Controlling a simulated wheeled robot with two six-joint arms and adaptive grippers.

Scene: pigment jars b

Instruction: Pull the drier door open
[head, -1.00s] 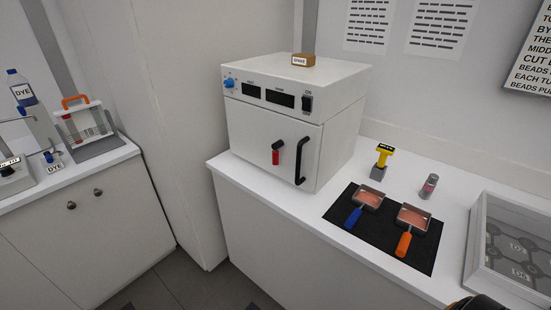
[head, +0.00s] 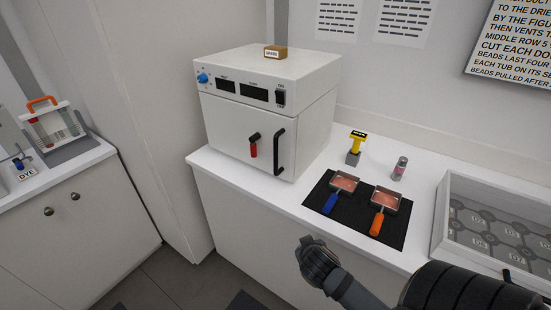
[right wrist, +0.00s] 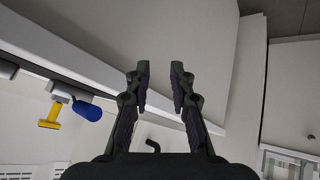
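The drier (head: 320,115) is a white box on the counter, left of centre in the head view. Its front door (head: 222,128) is closed. A black bar handle (head: 279,153) stands upright on the door's right side, and a red-tipped latch lever (head: 253,147) hangs down beside it. My right gripper (head: 308,242) is low in front of the counter, below and right of the handle and apart from it. In the right wrist view its two fingers (right wrist: 160,85) are spread with nothing between them. My left gripper is not in view.
A black mat (head: 320,191) right of the drier holds two pans with blue and orange handles. A yellow-topped tool (head: 356,148), a small jar (head: 399,168) and a clear-topped case (head: 443,212) are also there. A small block (head: 276,52) sits on the drier.

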